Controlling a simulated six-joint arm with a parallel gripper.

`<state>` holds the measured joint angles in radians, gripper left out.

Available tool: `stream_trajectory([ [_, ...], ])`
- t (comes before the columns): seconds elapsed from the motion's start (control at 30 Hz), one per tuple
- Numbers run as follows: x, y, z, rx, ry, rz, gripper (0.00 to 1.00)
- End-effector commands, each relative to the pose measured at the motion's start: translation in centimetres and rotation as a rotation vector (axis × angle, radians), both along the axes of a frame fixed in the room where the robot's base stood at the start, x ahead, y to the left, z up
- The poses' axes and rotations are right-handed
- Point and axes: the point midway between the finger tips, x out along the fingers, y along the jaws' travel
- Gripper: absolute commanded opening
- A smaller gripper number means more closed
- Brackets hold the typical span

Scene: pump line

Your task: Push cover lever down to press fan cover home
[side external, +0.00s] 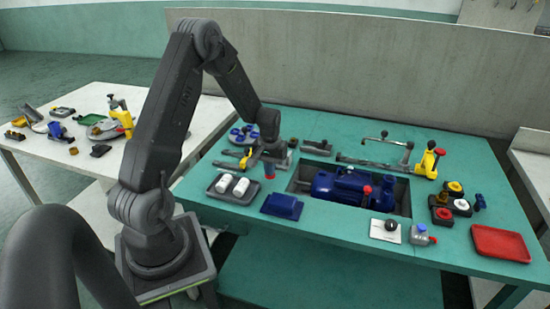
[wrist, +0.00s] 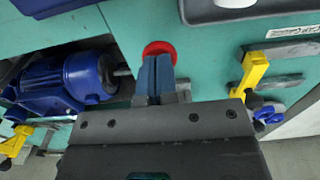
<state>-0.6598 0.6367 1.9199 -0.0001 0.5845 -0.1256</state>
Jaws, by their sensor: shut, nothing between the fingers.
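The cover lever's round red knob (wrist: 158,48) shows in the wrist view just beyond my fingertips. The lever's grey base is mostly hidden behind the fingers. The blue motor (wrist: 62,80) lies in the recess (side external: 405,208), also seen in the side view (side external: 340,186). I cannot clearly tell the fan cover from the motor.
A grey tray (side external: 218,196) with white parts and a blue part (side external: 283,206) lie in front of my gripper. A yellow-handled fixture (wrist: 255,72) stands close beside it. A lever clamp (side external: 408,153) and red tray (side external: 500,243) are farther right.

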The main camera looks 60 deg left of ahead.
Motion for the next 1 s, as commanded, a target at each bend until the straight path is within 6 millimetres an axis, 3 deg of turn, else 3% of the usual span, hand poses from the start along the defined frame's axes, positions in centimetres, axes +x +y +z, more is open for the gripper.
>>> stream_trajectory([
  [1.0,-0.1,-0.1,-1.3,-0.001,0.001,0.0,0.0],
])
